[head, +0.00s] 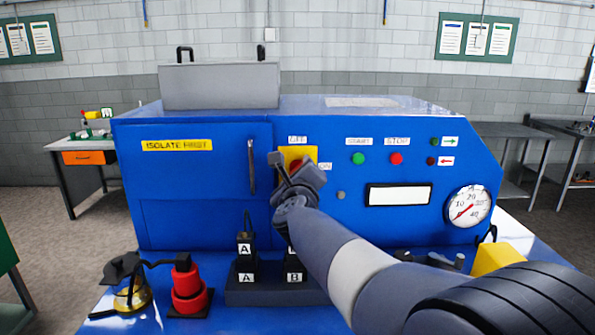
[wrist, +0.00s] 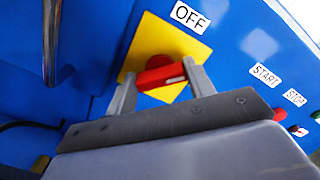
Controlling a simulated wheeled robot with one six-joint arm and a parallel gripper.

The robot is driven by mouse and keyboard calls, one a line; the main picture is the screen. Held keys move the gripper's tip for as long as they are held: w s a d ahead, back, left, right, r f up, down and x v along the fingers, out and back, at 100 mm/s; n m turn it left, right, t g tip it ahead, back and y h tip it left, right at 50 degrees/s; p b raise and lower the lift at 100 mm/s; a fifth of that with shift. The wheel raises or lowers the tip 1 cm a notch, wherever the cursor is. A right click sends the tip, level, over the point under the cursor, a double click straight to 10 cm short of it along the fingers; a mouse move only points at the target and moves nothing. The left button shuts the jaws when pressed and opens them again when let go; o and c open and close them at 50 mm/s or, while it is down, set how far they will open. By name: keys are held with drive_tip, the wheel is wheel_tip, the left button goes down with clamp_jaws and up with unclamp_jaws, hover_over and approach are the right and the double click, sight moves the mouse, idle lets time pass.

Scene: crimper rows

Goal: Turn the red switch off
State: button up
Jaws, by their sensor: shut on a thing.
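The red switch (head: 296,158) sits on a yellow plate (head: 312,152) on the front of the blue machine, mostly behind my gripper (head: 292,172) in the head view. An OFF label (head: 297,140) is above the plate and an ON label (head: 325,166) is at its right. In the wrist view the red switch handle (wrist: 161,77) lies between the two fingers of my gripper (wrist: 160,80), which are shut on it. The handle slants slightly there, and the OFF label (wrist: 190,16) is clear of it. The ON label is hidden in the wrist view.
A vertical door handle (head: 252,166) stands just left of the switch. Green START (head: 359,158) and red STOP (head: 396,158) buttons are to the right. Lettered black blocks (head: 246,270) and a red-and-black part (head: 188,290) stand on the blue surface in front.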

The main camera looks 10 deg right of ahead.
drive_tip(key=n+p, duration=0.2)
drive_tip(key=n, duration=0.6)
drive_tip(key=shift+f+n, duration=0.1)
drive_tip(key=shift+n, duration=0.3)
idle(0.4)
drive_tip(key=o, duration=1)
drive_tip(key=shift+a, duration=0.1)
drive_tip(key=s, duration=0.3)
drive_tip(key=s+a, duration=0.1)
drive_tip(key=s, duration=0.3)
drive_tip(key=s+a, duration=0.1)
drive_tip(key=s, duration=0.2)
drive_tip(key=shift+s, duration=0.35)
drive_tip(key=shift+w, duration=0.1)
